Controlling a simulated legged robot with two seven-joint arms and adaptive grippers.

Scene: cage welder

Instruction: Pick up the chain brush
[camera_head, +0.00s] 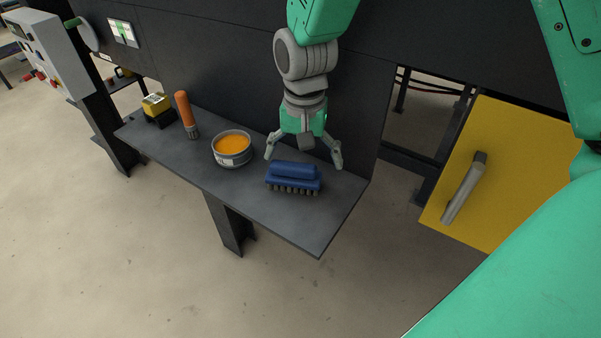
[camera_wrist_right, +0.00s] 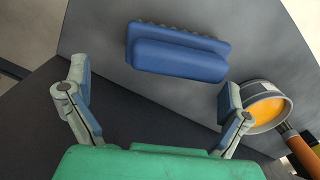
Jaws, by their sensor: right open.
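The chain brush is a blue block with a rounded blue grip and dark bristles (camera_head: 294,176). It lies bristles down on the grey shelf (camera_head: 255,195), toward its right end. My right gripper (camera_head: 304,160) is open, with its fingers spread just behind and above the brush, not closed on it. In the right wrist view the brush (camera_wrist_right: 178,54) lies beyond the open fingertips of my right gripper (camera_wrist_right: 152,95), apart from them. My left gripper is not in view.
An open tin of orange paste (camera_head: 232,148) stands left of the brush. An orange-handled paintbrush (camera_head: 185,112) and a yellow-and-black object (camera_head: 156,107) are farther left. A dark wall (camera_head: 220,60) rises behind the shelf. A yellow panel with a grey handle (camera_head: 510,170) is at right.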

